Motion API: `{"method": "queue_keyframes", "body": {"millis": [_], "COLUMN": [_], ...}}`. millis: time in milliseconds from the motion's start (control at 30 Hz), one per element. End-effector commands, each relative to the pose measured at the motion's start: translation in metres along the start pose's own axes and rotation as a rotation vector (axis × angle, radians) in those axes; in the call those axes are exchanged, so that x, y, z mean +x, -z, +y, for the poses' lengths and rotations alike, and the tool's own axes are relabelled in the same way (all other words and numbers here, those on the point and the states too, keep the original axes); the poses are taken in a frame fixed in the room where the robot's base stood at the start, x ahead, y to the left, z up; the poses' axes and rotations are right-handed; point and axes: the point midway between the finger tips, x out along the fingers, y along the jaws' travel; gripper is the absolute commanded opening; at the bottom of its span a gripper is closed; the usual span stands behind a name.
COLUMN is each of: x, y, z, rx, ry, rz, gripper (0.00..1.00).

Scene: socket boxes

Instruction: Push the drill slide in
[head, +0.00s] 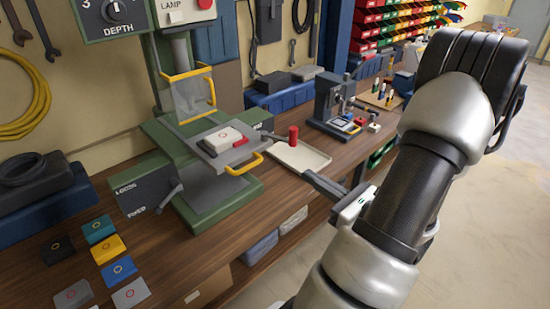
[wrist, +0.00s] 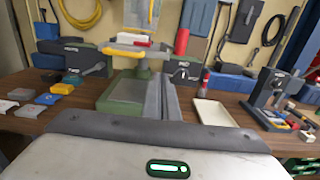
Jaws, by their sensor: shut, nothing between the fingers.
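The green drill press (head: 190,130) stands on the wooden bench. Its grey slide (head: 238,155) juts out toward the front, with a yellow handle (head: 244,165) on its front edge. A white block with a red part (head: 222,139) lies on the slide. My gripper (head: 308,175) is shut and empty, to the right of the handle and apart from it, over the bench near the cream tray. In the wrist view the shut fingers (wrist: 161,80) point toward the press, and the yellow handle (wrist: 125,51) shows up and left of them.
A clear guard with a yellow frame (head: 190,92) hangs above the slide. A lever box marked LOOSE and FIXED (head: 145,187) is left of the press. A cream tray (head: 300,157) and a red-topped post (head: 293,135) are right. Coloured tiles (head: 108,248) lie at front left.

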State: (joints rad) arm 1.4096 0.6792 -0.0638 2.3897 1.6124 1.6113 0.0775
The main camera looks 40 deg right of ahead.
Motion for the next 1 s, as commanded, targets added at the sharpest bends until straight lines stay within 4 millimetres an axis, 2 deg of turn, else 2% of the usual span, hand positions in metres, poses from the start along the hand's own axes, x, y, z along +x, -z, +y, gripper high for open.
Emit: {"method": "queue_keyframes", "body": {"millis": [167, 400, 600, 800, 1000], "x": [0.025, 0.078, 0.114, 0.134, 0.138], "y": [-0.002, -0.002, -0.002, -0.001, 0.0], "z": [0.002, 0.003, 0.003, 0.002, 0.002], "rx": [0.0, -0.001, -0.002, -0.003, -0.003], "ry": [-0.007, -0.009, -0.008, -0.007, -0.005], "rz": [0.0, 0.001, 0.002, 0.003, 0.003], "gripper": [0.0, 0.0, 0.0, 0.0, 0.0]}}
